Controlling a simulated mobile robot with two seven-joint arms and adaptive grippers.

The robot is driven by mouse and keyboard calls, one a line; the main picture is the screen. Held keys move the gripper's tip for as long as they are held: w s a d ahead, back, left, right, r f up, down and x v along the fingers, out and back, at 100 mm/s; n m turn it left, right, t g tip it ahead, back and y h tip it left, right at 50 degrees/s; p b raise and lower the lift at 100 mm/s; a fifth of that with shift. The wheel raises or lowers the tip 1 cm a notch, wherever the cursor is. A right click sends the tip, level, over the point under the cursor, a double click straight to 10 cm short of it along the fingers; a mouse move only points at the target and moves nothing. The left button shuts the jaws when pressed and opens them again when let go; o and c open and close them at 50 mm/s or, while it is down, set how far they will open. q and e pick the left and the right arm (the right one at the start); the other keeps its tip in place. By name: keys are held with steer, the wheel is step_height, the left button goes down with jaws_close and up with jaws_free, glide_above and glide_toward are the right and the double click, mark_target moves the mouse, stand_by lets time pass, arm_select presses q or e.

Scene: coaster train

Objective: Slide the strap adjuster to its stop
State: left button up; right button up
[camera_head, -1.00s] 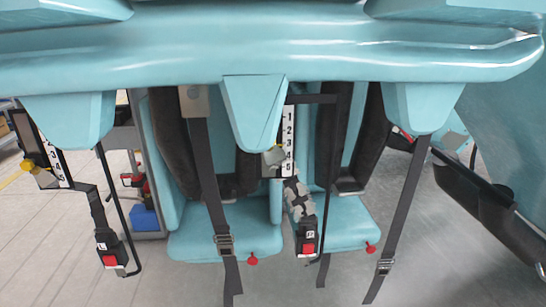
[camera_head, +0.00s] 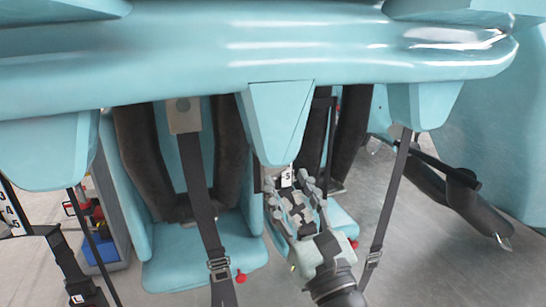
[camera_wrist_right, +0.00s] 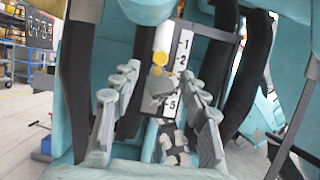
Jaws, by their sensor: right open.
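A white numbered scale (camera_wrist_right: 179,60) runs along a dark upright post between the seats in the right wrist view. A grey block (camera_wrist_right: 157,88), perhaps the strap adjuster, sits beside the lower numbers, with a yellow knob (camera_wrist_right: 160,58) above it. My right gripper (camera_head: 292,188) is open in front of the scale. In the wrist view its fingers (camera_wrist_right: 161,72) stand left and right of the grey block, with gaps on both sides. In the head view the "5" (camera_head: 287,178) shows between the fingers, and a teal pad hides the upper scale. My left gripper is not in view.
A teal bar (camera_head: 260,50) spans the top of the head view, with teal pads below it. Dark straps with buckles (camera_head: 218,265) hang on both sides of my gripper. Another numbered scale (camera_head: 12,208) stands at the far left. Teal seats (camera_head: 205,250) lie behind.

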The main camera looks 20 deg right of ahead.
mark_target(277, 161)
arm_select(q)
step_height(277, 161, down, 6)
steer(key=p, duration=0.2)
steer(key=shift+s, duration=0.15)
arm_select(e)
steer(key=shift+x, duration=3.25)
jaws_close()
steer(key=shift+f, duration=0.1)
